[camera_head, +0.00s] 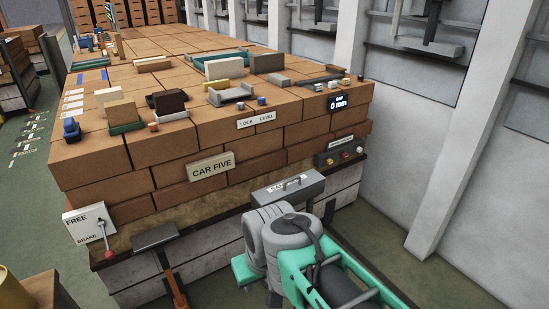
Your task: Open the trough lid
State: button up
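The trough is a grey box with a closed flat lid (289,187) on the near side of the brick car, at the ledge below the bricks. The lid has a raised bar handle (292,183) on top and a pale label beside it. My grey and teal arm stands in front of the trough, just below and right of it in the picture, and overlaps its lower edge. The fingers of my gripper do not show, so I cannot tell how far they are from the handle.
A lever panel marked FREE and BRAKE (89,228) is at the left end, with a dark plate (155,237) on an orange bracket nearby. A small button box (339,155) sits right of the trough. A ribbed wall (480,130) stands at right; floor shows between.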

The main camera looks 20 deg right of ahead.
aim_at(265, 196)
jog(key=i, duration=1.8)
jog(key=u, duration=0.55)
